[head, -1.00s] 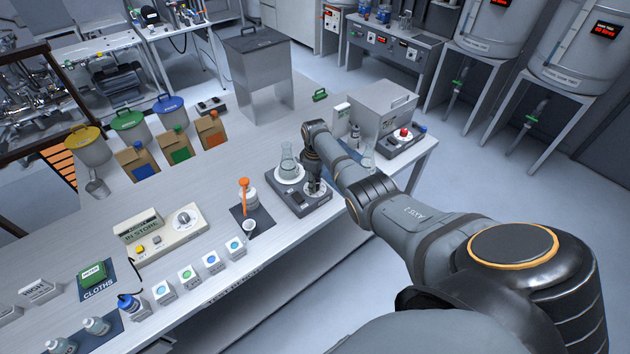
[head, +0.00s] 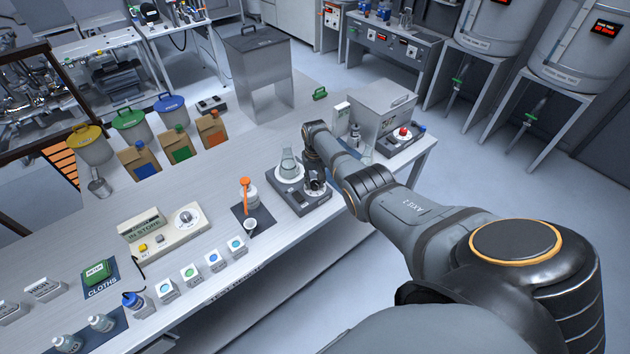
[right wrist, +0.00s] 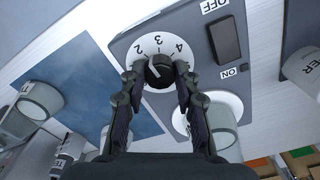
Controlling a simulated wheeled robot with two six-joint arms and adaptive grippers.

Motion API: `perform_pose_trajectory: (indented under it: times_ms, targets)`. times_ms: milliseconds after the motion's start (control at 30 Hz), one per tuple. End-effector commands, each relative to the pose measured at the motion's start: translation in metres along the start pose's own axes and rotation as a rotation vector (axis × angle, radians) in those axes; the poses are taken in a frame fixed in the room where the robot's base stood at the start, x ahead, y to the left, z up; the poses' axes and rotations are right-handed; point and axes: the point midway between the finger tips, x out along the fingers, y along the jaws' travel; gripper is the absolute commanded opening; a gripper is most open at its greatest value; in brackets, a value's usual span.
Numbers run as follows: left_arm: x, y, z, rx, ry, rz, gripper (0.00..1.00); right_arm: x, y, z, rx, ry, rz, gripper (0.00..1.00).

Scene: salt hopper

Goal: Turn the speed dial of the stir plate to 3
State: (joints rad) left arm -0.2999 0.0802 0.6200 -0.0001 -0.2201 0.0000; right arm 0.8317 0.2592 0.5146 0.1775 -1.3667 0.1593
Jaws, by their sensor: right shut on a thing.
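The grey stir plate (head: 287,199) stands on the long bench in the head view, with a glass flask (head: 289,162) on its round white top. My right gripper (head: 315,186) is over the dial end of the plate. In the right wrist view, the gripper (right wrist: 160,74) is shut on the black knob of the speed dial (right wrist: 160,70), one finger on each side. The white dial face shows 2, 3 and 4 at its upper part. The knob's pale pointer line appears to lie toward the 2. My left gripper is not in view.
A black rocker switch (right wrist: 225,40) marked OFF and ON sits beside the dial. A dark mat with an orange-topped bottle (head: 246,190) lies left of the plate. A steel box (head: 380,115) stands to the right.

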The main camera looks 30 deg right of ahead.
Motion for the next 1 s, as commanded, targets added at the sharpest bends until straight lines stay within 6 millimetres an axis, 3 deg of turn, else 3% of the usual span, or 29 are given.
perform_pose_trajectory:
  times_ms: [500, 1000]
  targets:
    - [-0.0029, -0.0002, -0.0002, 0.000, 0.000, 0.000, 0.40, -0.0007, -0.0001, -0.0007, 0.396, 0.002, 0.000, 0.00]
    - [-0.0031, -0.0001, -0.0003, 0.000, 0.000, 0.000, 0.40, -0.0008, -0.0001, -0.0009, 0.515, 0.002, -0.001, 0.00]
